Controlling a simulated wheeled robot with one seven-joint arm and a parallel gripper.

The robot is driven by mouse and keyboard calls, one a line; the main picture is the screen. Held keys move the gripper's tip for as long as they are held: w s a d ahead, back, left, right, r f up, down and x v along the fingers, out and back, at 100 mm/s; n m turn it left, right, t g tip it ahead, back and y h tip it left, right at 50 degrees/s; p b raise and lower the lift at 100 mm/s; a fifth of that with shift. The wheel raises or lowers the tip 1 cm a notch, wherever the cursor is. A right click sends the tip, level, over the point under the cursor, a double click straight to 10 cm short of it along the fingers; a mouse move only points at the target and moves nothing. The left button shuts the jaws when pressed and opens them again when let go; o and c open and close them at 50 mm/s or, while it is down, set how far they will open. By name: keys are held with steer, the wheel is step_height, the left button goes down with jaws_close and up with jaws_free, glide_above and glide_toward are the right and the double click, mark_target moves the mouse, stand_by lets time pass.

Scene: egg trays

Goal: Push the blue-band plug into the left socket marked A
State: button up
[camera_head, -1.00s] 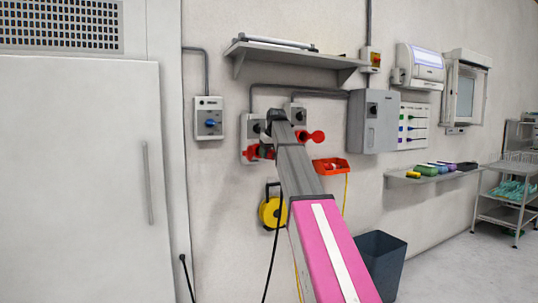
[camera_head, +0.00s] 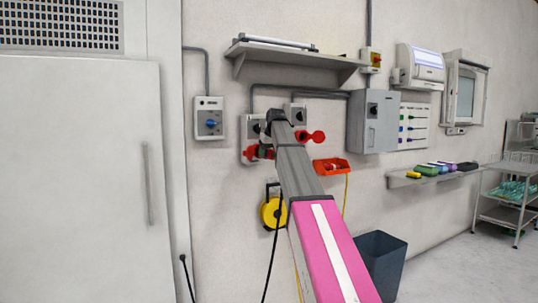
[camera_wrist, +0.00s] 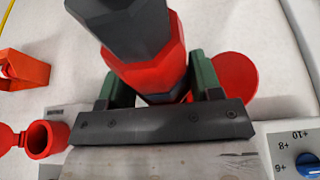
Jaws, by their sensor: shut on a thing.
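My gripper (camera_wrist: 158,88) is shut on a red and dark-grey plug (camera_wrist: 145,72), with a green finger on each side. In the head view my arm's end covers part of the left socket (camera_head: 250,153), which shows red at the wall. A red disc (camera_wrist: 235,78), seemingly its lid, lies beside the plug in the wrist view. The contact between plug and socket is hidden, so I cannot tell how deep the plug sits. No letter A is legible.
The right socket (camera_wrist: 45,138) is empty, its red lid (camera_head: 318,137) open. A blue-knob switch box (camera_head: 209,118) is left of the sockets. An orange tray (camera_head: 331,165) and a yellow reel (camera_head: 271,212) hang below. A shelf (camera_head: 290,54) juts out above.

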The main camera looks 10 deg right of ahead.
steer(key=shift+w+a, duration=0.3)
steer(key=shift+w, duration=0.6)
steer(key=shift+w+a, duration=0.3)
steer(key=shift+w, duration=0.65)
steer(key=shift+w+a, duration=0.3)
steer(key=shift+w, duration=0.6)
stand_by(2.5)
steer(key=o, duration=0.4)
steer(key=shift+o, duration=0.2)
steer(key=o, duration=0.8)
steer(key=shift+c, duration=0.2)
steer(key=shift+s, duration=0.1)
